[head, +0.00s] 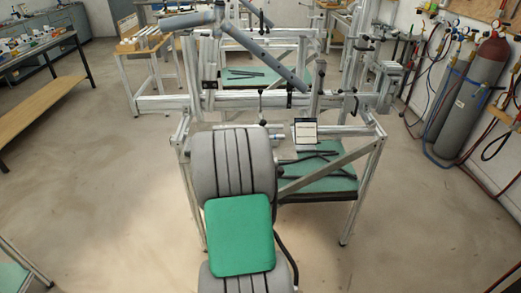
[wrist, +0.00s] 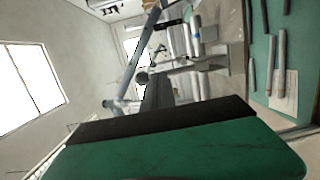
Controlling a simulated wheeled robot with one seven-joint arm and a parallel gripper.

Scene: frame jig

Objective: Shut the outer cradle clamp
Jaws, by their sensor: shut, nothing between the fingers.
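The silver jig (head: 235,101) stands ahead with a blue-grey tube frame (head: 262,57) on it. Several small clamps with dark handles are along its rail, one near the middle (head: 262,101) and one at the right (head: 355,101). I cannot tell which is the outer cradle clamp or whether it is open. In the wrist view, which is turned sideways, my gripper (wrist: 157,82) points toward the jig, shut and empty. The frame tube (wrist: 139,52) shows beyond its tips. I cannot tell whether they touch. In the head view my arm hides the gripper.
A green shelf (head: 325,180) with dark tubes is under the jig, and a small white card (head: 306,131) is at its front. Gas cylinders (head: 475,95) stand by the right wall. A bench (head: 35,55) is at the left.

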